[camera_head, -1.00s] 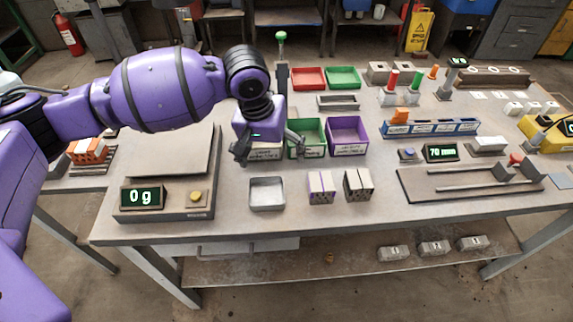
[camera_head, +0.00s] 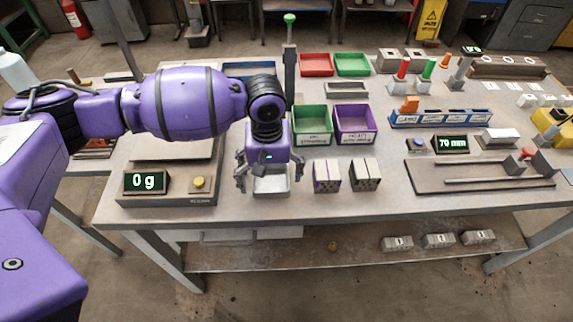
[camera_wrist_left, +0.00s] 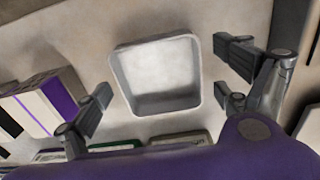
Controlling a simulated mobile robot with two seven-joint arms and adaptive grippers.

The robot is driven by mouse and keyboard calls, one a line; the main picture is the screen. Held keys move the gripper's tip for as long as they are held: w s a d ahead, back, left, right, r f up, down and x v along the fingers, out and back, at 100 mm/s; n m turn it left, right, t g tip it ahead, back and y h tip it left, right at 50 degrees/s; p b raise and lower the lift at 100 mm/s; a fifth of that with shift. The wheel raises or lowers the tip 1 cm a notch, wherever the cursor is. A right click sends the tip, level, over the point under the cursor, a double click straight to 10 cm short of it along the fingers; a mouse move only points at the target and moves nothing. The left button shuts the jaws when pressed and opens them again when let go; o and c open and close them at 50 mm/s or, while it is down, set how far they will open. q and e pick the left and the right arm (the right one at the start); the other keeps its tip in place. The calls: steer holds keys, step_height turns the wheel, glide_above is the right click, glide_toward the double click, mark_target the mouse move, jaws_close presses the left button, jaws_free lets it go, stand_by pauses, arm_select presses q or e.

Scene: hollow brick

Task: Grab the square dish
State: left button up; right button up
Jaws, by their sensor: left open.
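The square dish (camera_head: 271,187) is a small, light grey, open-topped dish on the workbench, right of the scale. In the head view my left gripper (camera_head: 270,186) hangs over it, fingers spread to either side, and partly hides its far part. In the left wrist view the empty dish (camera_wrist_left: 156,76) lies between the open fingers of my left gripper (camera_wrist_left: 165,90), with a gap to the fingers on both sides. My right gripper is not in view.
A scale (camera_head: 168,188) reading 0 g stands left of the dish. Two hollow bricks (camera_head: 327,176) stand close to its right. A green bin (camera_head: 312,139) and a purple bin (camera_head: 354,138) are behind them. The bench's front edge (camera_head: 300,217) is near.

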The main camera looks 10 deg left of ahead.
arm_select(q)
steer(key=c, duration=1.2)
steer(key=shift+r, duration=0.1)
steer(key=shift+c, duration=0.2)
